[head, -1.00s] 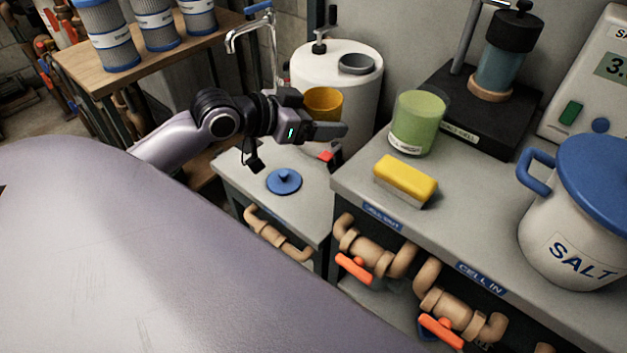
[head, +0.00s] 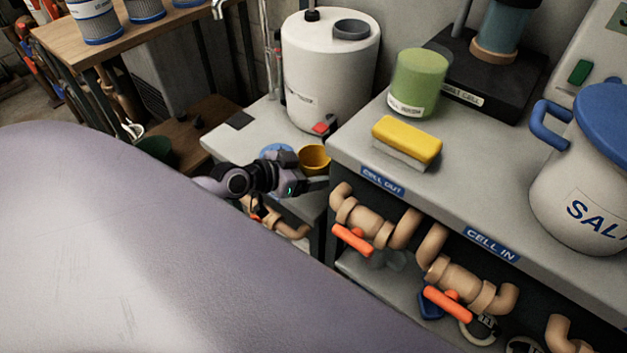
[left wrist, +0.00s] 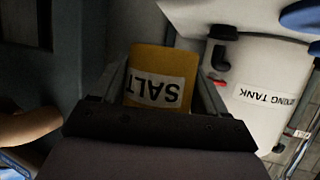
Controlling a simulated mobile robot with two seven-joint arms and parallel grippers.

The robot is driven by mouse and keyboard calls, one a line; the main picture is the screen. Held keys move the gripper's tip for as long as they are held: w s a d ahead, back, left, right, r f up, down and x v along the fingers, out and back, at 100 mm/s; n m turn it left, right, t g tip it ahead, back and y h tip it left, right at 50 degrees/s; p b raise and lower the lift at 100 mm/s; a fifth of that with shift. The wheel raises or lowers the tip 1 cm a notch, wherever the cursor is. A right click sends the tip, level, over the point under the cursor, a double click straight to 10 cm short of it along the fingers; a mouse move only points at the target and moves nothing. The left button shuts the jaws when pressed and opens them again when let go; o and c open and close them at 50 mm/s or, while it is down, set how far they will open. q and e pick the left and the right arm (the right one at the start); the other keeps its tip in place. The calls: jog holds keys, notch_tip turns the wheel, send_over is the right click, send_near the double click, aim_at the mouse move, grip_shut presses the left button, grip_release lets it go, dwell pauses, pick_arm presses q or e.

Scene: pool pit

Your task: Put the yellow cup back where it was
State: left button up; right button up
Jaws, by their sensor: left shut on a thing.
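The yellow cup (head: 314,159) is in my left gripper (head: 312,184), over the low grey side table (head: 232,142). In the left wrist view the cup (left wrist: 160,62) sits between the two fingers of the left gripper (left wrist: 163,88). Its SALT label appears upside down there. The fingers are shut on it. The gripper hides part of the cup in the head view, and I cannot tell whether its base touches the table. My right gripper is not in view.
A white tank (head: 330,75) with a red valve (head: 322,127) stands close behind the cup. A blue disc (head: 277,150) lies left of it, partly hidden by my arm. The higher counter (head: 470,190) is to the right, holding a green cup (head: 419,80) and yellow sponge (head: 407,138).

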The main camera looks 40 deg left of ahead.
aim_at(313, 196)
pick_arm(q)
jog(key=shift+f, duration=0.9)
jog(key=shift+f+b, duration=1.35)
jog(key=shift+f, duration=0.7)
jog(key=shift+f, duration=0.2)
jog(key=o, duration=1.1)
jog(key=shift+r, duration=0.1)
